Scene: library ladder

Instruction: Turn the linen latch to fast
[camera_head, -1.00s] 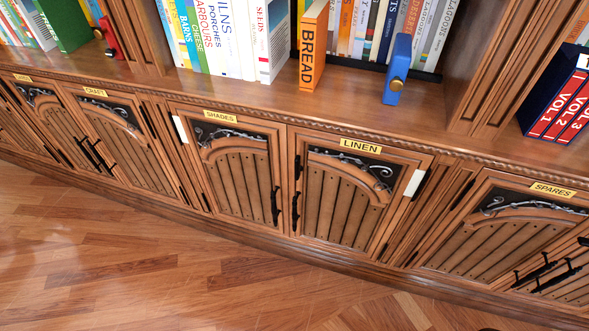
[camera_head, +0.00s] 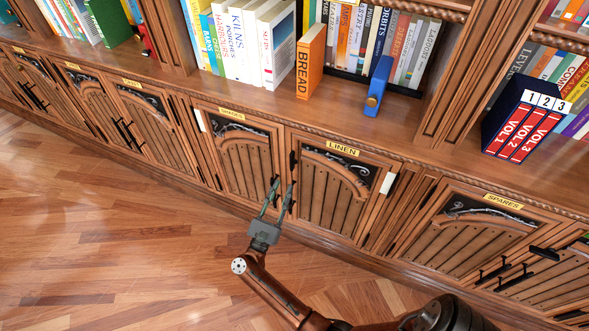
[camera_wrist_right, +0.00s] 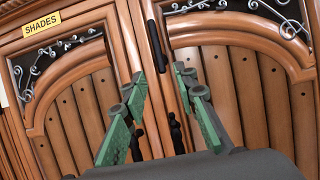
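The linen cupboard door (camera_head: 335,195), under a yellow LINEN label (camera_head: 342,149), has a dark arched panel top. A short black upright bar, which looks like its latch (camera_head: 292,161), sits at the door's upper left edge; it also shows in the right wrist view as a near-upright latch bar (camera_wrist_right: 155,47). My right gripper (camera_head: 281,186) is in front of the seam between the shades and linen doors, below that bar. Its green fingers (camera_wrist_right: 158,74) are apart with nothing between them. The fingers partly hide the black door handles (camera_wrist_right: 175,132). My left gripper is out of view.
The shades door (camera_head: 235,165) is on the left, the spares cupboard (camera_head: 455,225) on the right. On the ledge above stand an orange BREAD book (camera_head: 309,63) and a blue piece with a brass knob (camera_head: 378,85). Open wooden floor (camera_head: 90,240) lies in front.

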